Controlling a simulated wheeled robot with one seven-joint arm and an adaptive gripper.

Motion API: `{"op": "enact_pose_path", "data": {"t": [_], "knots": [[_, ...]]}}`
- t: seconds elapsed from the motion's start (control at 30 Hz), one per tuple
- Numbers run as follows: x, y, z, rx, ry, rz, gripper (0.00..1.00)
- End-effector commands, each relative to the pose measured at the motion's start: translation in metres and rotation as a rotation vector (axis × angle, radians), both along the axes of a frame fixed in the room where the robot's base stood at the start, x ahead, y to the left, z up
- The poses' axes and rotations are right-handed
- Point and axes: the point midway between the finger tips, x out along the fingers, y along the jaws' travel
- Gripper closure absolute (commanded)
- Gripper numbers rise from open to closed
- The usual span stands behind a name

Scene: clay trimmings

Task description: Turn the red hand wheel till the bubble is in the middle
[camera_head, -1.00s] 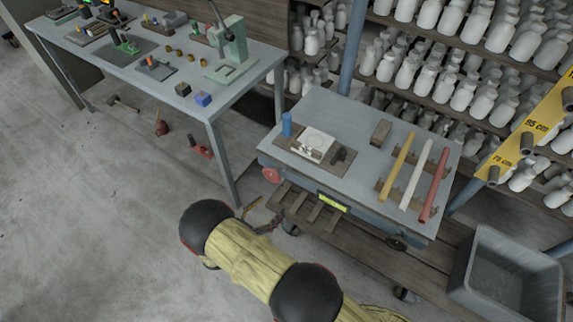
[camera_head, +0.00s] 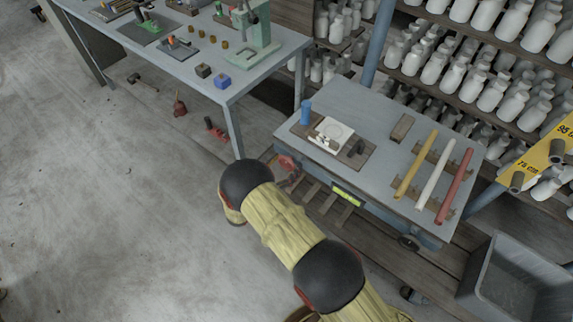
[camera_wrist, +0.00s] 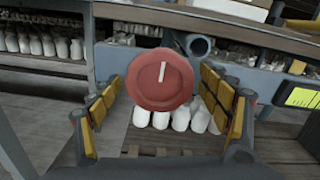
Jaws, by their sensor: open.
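The red hand wheel (camera_wrist: 160,84) faces the wrist camera, with a white mark pointing up and slightly right of straight up. In the head view the wheel (camera_head: 287,163) sits at the left front corner of the small grey table. My gripper (camera_wrist: 166,112) is open, with yellow-padded fingers to the left and right of the wheel; it does not look closed on it. A yellow-green level (camera_wrist: 300,97) is at the right edge of the wrist view and also on the table's front (camera_head: 347,194). I cannot make out its bubble clearly.
The small table (camera_head: 378,118) carries a white block (camera_head: 331,131), a blue cylinder (camera_head: 306,112) and three coloured rods. A larger workbench (camera_head: 200,66) stands at the left. A grey bin (camera_head: 519,285) stands at the right. Shelves of white bottles are behind.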

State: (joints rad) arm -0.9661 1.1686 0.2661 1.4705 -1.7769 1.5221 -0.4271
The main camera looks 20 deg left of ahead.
Motion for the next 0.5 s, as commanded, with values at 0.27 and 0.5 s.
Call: {"op": "enact_pose_path", "data": {"t": [0.27,0.5], "knots": [[0.0006,-0.0001,0.0001,0.000,0.000,0.001,0.24],[0.0005,-0.0001,0.0000,0.000,0.000,0.001,0.38]]}}
